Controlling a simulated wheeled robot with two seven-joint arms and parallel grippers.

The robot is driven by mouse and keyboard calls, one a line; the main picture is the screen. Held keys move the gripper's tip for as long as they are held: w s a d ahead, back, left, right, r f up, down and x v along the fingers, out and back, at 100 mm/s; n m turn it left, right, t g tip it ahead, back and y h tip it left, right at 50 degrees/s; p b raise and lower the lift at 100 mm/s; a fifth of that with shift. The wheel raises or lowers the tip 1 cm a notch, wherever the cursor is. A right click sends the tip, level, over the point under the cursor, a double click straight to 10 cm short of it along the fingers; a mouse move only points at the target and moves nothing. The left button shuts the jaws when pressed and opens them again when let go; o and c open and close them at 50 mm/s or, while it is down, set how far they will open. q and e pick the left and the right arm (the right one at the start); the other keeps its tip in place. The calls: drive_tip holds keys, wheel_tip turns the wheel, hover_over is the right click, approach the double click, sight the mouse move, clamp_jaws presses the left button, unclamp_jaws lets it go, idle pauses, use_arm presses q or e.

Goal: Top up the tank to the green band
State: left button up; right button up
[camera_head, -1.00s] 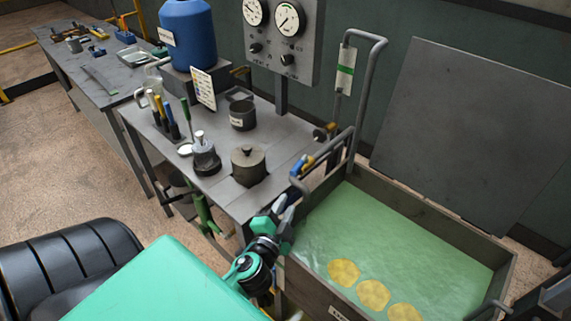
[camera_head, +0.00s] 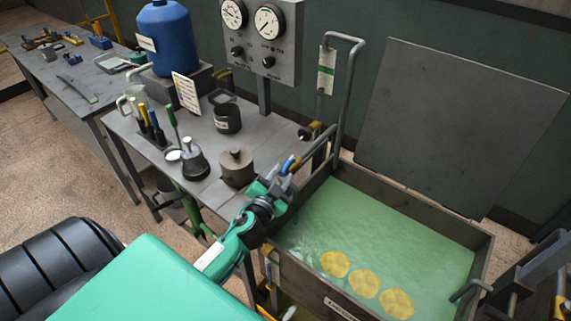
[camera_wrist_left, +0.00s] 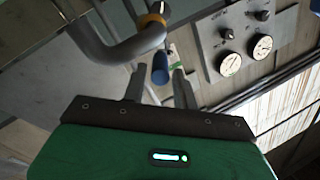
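The open tank (camera_head: 487,262) holds green liquid with three yellow discs (camera_head: 365,282) in it. A white plate with a green band (camera_head: 326,68) hangs on the bent pipe (camera_head: 350,80) behind the tank. A blue valve handle (camera_head: 289,164) with a yellow collar sits on a lower pipe at the tank's left corner. My left gripper (camera_head: 277,181) is at this handle. In the left wrist view its fingers (camera_wrist_left: 160,82) are apart, with the blue handle (camera_wrist_left: 160,70) between or just beyond their tips; I cannot tell whether they touch it. My right gripper is not in view.
A bench (camera_head: 205,187) left of the tank carries a lidded pot (camera_head: 237,168), a dark cup (camera_head: 227,118), a flask and tools. A blue vessel (camera_head: 186,40) and a gauge panel (camera_head: 270,50) stand behind. A large grey plate (camera_head: 455,120) leans behind the tank.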

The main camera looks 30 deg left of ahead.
sight(288, 164)
use_arm(q)
drive_tip(key=shift+w+a+p, duration=0.2)
drive_tip(key=shift+w, duration=0.75)
drive_tip(key=shift+w+a+p, duration=0.15)
drive_tip(key=shift+w, duration=0.75)
clamp_jaws()
